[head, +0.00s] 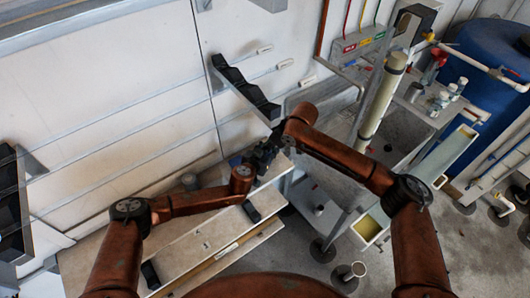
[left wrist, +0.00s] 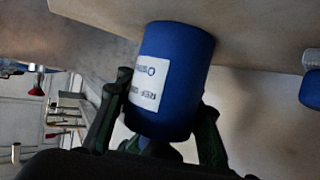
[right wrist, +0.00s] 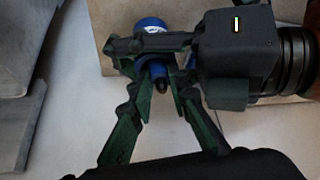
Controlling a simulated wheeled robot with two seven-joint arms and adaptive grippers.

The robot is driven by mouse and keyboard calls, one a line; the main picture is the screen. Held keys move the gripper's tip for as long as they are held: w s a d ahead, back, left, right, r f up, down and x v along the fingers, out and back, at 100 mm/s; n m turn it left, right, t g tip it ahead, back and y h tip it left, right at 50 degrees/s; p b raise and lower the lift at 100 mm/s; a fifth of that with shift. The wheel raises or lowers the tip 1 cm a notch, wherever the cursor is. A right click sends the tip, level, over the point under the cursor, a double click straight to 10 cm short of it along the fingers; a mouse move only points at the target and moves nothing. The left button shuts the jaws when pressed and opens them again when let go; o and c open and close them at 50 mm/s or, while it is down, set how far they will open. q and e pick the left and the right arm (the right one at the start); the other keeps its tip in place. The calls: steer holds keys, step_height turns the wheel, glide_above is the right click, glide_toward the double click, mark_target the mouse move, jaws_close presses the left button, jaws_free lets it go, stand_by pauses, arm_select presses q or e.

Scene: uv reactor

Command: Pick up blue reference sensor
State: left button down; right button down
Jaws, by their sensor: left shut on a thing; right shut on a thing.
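The blue reference sensor (left wrist: 172,75) is a blue cylinder with a white label reading "REF". In the left wrist view it sits between the fingers of my left gripper (left wrist: 165,105), which is shut on it. In the right wrist view, its blue lower part with a dark tip (right wrist: 159,72) shows between the fingers of my right gripper (right wrist: 160,80), also shut on it. My left gripper (right wrist: 150,46) crosses there from the right. In the head view both grippers meet near the shelf's far end (head: 265,152), and the sensor is hidden behind them.
A second blue object (left wrist: 311,90) shows at the right edge of the left wrist view. A pale wooden shelf (head: 200,235) lies below the grippers, with a small dark object (head: 251,211) at its edge. A grey sink and blue barrel (head: 490,65) stand to the right.

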arm_select(q)
steer(key=shift+r, duration=0.1)
arm_select(e)
steer(key=shift+d+f, duration=0.1)
step_height(320, 180, up, 7)
steer(key=s+d, duration=0.9)
steer(key=d, duration=0.6)
steer(key=shift+s+d, duration=0.15)
steer(key=shift+s, duration=0.05)
arm_select(q)
steer(key=c, duration=1.2)
jaws_free()
steer(key=v, duration=1.1)
steer(key=shift+s+a, duration=0.2)
steer(key=shift+s, duration=0.25)
